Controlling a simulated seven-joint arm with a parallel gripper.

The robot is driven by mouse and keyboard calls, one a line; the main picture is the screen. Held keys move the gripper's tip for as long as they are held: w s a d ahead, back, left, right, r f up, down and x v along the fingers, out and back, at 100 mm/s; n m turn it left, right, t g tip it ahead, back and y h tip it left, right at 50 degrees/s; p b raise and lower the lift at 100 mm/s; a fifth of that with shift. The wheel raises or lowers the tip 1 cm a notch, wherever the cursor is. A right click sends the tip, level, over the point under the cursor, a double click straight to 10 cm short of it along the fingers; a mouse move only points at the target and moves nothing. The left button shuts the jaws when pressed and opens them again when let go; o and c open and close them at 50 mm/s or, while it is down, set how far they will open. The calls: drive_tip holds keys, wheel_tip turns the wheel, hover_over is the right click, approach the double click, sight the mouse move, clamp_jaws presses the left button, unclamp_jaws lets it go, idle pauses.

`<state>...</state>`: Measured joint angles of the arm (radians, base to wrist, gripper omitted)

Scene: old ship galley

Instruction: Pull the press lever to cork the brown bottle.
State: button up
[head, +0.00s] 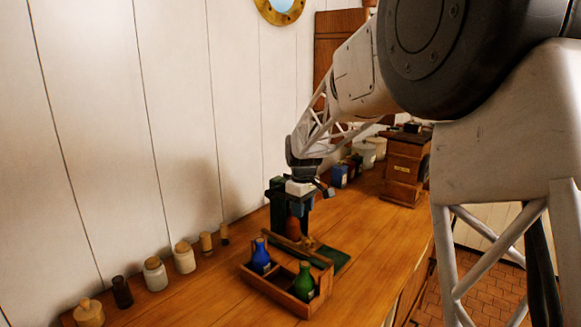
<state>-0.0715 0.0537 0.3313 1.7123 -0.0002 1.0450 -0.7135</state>
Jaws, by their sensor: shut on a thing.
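The dark green press (278,208) stands on the wooden counter, with its flat green base (338,264) showing to the right. My gripper (301,200) points down at the top of the press. It is shut on what looks like the press lever, which the fingers mostly hide. A reddish-brown shape (293,230), likely the brown bottle, stands upright below the gripper at the press, partly hidden by the wooden carrier in front. I cannot see its mouth or a cork clearly.
The wooden carrier (270,287) in front holds a blue bottle (261,258) and a green bottle (304,283). Several corked jars (155,275) line the wall at left. A wooden cabinet box (404,170) and canisters (338,176) stand behind. The counter right of the press is clear.

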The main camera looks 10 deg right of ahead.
drive_tip(key=shift+w+a+r, duration=0.15)
drive_tip(key=shift+r, duration=0.65)
drive_tip(key=shift+w+a+r, duration=0.1)
drive_tip(key=shift+w+r, duration=0.05)
drive_tip(key=shift+r, duration=0.6)
drive_tip(key=shift+r, duration=0.15)
drive_tip(key=shift+w+a+r, duration=0.25)
drive_tip(key=shift+w+r, duration=0.05)
drive_tip(key=shift+r, duration=0.4)
drive_tip(key=shift+w+a+r, duration=0.25)
drive_tip(key=shift+r, duration=0.4)
